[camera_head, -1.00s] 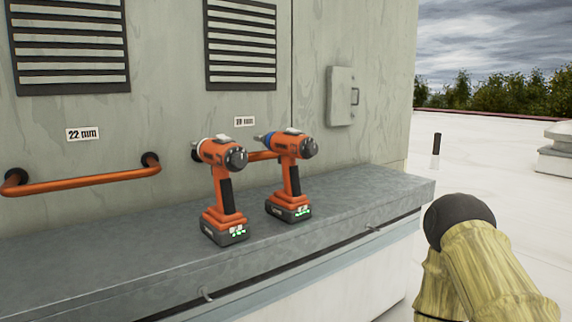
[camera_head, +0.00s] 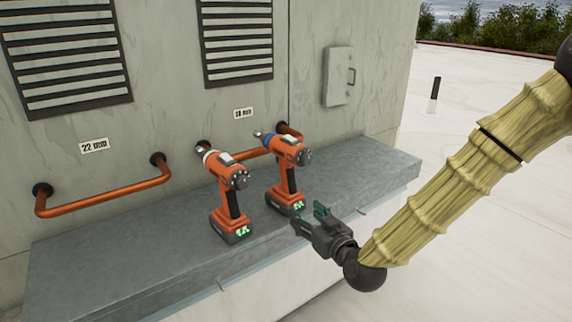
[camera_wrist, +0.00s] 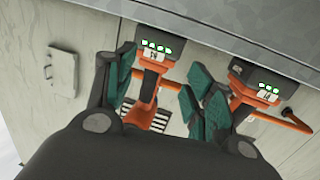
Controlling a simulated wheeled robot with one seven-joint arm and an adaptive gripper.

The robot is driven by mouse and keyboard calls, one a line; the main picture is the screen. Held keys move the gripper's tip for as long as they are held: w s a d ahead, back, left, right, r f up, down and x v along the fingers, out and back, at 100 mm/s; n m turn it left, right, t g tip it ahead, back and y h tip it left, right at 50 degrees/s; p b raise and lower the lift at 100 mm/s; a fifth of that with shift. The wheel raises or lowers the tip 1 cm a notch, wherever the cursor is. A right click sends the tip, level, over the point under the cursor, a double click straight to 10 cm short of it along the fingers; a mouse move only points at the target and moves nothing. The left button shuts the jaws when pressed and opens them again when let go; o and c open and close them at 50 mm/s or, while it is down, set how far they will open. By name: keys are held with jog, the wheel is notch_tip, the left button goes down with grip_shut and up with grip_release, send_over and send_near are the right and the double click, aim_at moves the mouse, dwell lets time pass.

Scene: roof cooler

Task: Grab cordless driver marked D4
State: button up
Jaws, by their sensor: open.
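Two orange cordless drivers stand upright on the grey ledge. The left one (camera_head: 228,195) has a white collar; the right one (camera_head: 287,175) has a blue collar. Their markings are too small to read, so I cannot tell which is D4. My gripper (camera_head: 308,217) is open and empty, just in front of and right of the blue-collared driver's base. The wrist view is upside down: the blue-collared driver (camera_wrist: 150,85) appears beyond the gap between my fingers, and the white-collared driver (camera_wrist: 245,100) lies to the right, partly hidden by a finger.
The grey ledge (camera_head: 110,265) runs along the cooler wall, with free room left and right of the drivers. Orange rails (camera_head: 105,196) are fixed to the wall, one close behind the drivers. Size labels (camera_head: 94,146), vents and a small handled box (camera_head: 339,76) are on the wall.

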jog(key=t+p, duration=0.1)
send_near(291, 176)
jog(key=w, duration=0.2)
jog(key=shift+n+y, duration=0.3)
jog(key=shift+a+f+p+x, duration=0.15)
jog(key=shift+p+x, duration=0.5)
jog(key=shift+x, duration=2)
jog(key=shift+a+f+p+x, duration=0.15)
jog(key=shift+p+x, duration=0.5)
jog(key=shift+x, duration=2)
jog(key=shift+s+r, duration=0.1)
jog(key=shift+s, duration=0.05)
jog(key=shift+c, duration=0.4)
grip_shut()
jog(key=shift+r, duration=0.1)
